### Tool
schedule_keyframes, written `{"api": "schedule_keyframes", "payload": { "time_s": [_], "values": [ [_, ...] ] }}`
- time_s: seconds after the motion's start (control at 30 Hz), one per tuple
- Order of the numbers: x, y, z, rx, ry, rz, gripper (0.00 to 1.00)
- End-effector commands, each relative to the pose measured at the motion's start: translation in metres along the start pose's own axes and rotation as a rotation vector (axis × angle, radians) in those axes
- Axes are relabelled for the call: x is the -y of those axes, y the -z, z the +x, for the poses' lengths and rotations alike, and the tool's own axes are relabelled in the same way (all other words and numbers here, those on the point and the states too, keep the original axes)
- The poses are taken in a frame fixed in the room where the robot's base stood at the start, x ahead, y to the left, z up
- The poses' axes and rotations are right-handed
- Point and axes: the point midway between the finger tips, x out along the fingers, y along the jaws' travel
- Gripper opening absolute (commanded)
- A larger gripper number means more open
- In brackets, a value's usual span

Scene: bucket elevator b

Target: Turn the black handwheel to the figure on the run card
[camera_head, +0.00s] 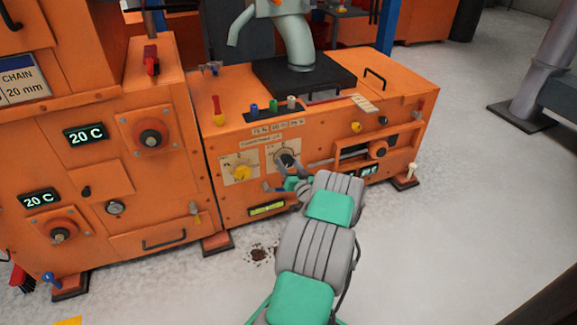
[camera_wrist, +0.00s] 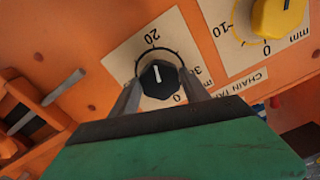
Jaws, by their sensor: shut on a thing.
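The black handwheel (camera_wrist: 160,78) is a faceted knob on a pale dial plate (camera_wrist: 152,50) in the wrist view, which shows the panel turned over. Its white line points up, close to the figure 20; a 0 shows at lower right and another figure is partly hidden. My gripper (camera_wrist: 158,95) has a finger on each side of the knob and is shut on it. In the head view the handwheel (camera_head: 286,157) is on the low orange machine, with my gripper (camera_head: 291,168) partly hidden by my arm. A sign (camera_head: 22,80) reads "CHAIN 20 mm"; I cannot tell whether it is the run card.
A yellow knob (camera_wrist: 278,15) with its own mm dial sits beside the handwheel. A slotted guide with an orange block (camera_head: 378,150) is to the right in the head view. A taller orange cabinet (camera_head: 130,180) stands left.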

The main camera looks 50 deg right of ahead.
Motion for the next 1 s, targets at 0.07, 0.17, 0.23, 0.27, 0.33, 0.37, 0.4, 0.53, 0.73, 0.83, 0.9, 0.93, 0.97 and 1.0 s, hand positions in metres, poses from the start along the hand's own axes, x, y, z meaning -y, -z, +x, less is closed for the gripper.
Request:
{"api": "schedule_keyframes", "payload": {
  "time_s": [0.07, 0.17, 0.23, 0.27, 0.33, 0.37, 0.4, 0.53, 0.73, 0.83, 0.9, 0.93, 0.97, 1.0],
  "values": [
    [0.0001, -0.0006, 0.0001, 0.001, 0.0, 0.009, 0.14],
    [0.0001, -0.0004, 0.0001, 0.001, 0.0, 0.013, 0.14],
    [0.0002, -0.0003, 0.0001, 0.001, 0.0, 0.014, 0.14],
    [0.0002, -0.0003, 0.0001, 0.001, 0.0, 0.014, 0.14],
    [0.0002, -0.0003, 0.0001, 0.001, 0.0, 0.014, 0.14],
    [0.0002, -0.0003, 0.0002, 0.001, 0.0, 0.014, 0.14],
    [0.0002, -0.0002, 0.0002, 0.001, 0.0, 0.014, 0.14],
    [0.0002, -0.0002, 0.0002, 0.001, 0.0, 0.013, 0.59],
    [0.0001, -0.0001, 0.0001, 0.0, 0.0, 0.013, 0.74],
    [0.0, 0.0, 0.0001, 0.0, 0.0, 0.013, 0.74],
    [0.0, 0.0, 0.0001, 0.0, 0.0, 0.013, 0.74],
    [0.0, 0.0001, 0.0, 0.0, 0.0, 0.013, 0.74],
    [-0.0001, 0.0002, -0.0005, 0.0, 0.0, 0.013, 0.74],
    [-0.0002, 0.0005, -0.0024, 0.001, -0.001, 0.014, 0.74]
  ]
}}
